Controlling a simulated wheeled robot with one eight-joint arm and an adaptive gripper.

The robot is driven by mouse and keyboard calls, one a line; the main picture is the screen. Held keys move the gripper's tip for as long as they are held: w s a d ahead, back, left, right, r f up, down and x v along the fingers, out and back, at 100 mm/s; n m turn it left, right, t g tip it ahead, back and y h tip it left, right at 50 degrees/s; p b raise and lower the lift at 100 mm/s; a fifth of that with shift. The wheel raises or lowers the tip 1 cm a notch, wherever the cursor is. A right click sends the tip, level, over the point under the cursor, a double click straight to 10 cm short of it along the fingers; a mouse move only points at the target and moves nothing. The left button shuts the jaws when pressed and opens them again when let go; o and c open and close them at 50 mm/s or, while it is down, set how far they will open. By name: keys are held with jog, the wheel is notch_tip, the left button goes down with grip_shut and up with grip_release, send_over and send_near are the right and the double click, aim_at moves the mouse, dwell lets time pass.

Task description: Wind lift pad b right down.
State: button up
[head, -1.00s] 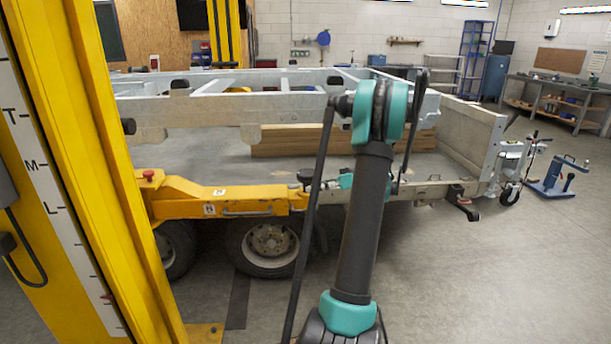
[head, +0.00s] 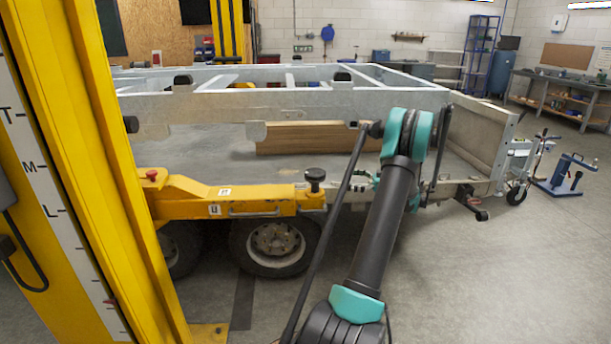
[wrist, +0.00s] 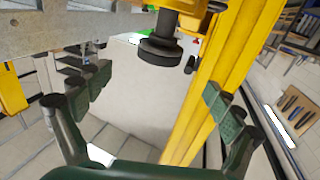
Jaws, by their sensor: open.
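The lift pad (head: 315,175) is a round black disc on a short stem at the right end of the yellow lift arm (head: 240,200). It stands below the trailer's side rail, with a gap between. In the wrist view the black pad (wrist: 160,51) shows at upper middle, beyond my fingertips. My gripper (wrist: 157,95) is open, its green-padded fingers wide apart with nothing between them. In the head view my gripper (head: 362,182) is partly hidden by my arm, to the right of the pad and apart from it. The small labels on the lift arm are hard to read.
The yellow lift post (head: 95,150) stands close at the left. The grey trailer frame (head: 250,105) spans the middle, with a wheel (head: 275,245) under the lift arm. A blue stand (head: 568,175) is at the right. The floor at front right is clear.

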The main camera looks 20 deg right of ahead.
aim_at(307, 174)
jog(key=x, duration=1.6)
jog(key=c, duration=1.3)
